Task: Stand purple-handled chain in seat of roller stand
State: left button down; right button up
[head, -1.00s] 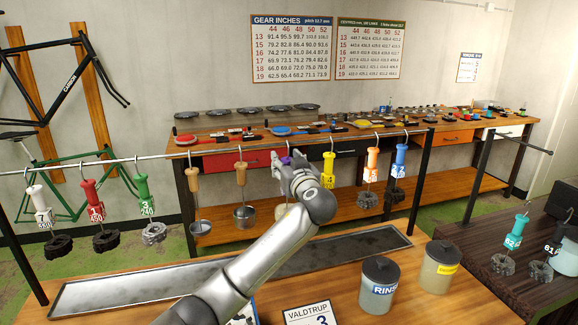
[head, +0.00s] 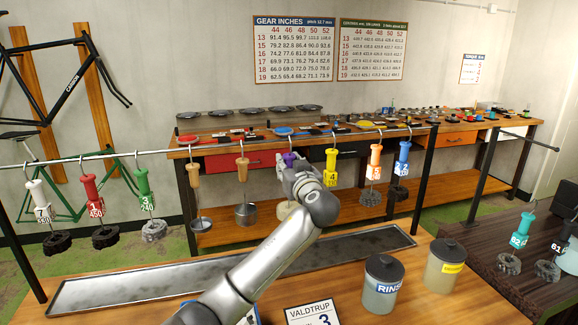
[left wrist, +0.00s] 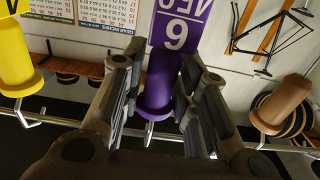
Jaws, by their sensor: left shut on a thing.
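The purple handle (head: 290,157) of the chain hangs at the rail, mostly hidden behind my left gripper (head: 291,168) in the head view. In the left wrist view the purple handle (left wrist: 160,80) is upright between the fingers of my left gripper (left wrist: 156,78), which is shut on it. A purple tag (left wrist: 180,22) with a 6 shows beside the handle. Below the gripper in the head view a pale piece (head: 283,210) shows partly; I cannot tell if it is the chain. I cannot make out the roller stand. My right gripper is out of view.
Neighbours on the rail (head: 100,156) are a wooden-handled pot (head: 246,214) and a yellow-handled chain (head: 331,160). Below lies a long metal tray (head: 130,287). A rinse jar (head: 381,290) and a second jar (head: 445,268) stand at the right of the wooden table.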

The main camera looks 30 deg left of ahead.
aim_at(290, 155)
pick_arm(q)
jog(key=shift+r, duration=0.1)
jog(key=shift+r+p, duration=0.7)
jog(key=shift+r, duration=0.7)
jog(key=shift+f, duration=0.1)
jog(key=shift+s+d, duration=0.15)
jog(key=shift+d, duration=0.15)
jog(key=shift+b+v, duration=0.35)
jog(key=shift+v, duration=1.55)
jog(key=shift+s, duration=0.1)
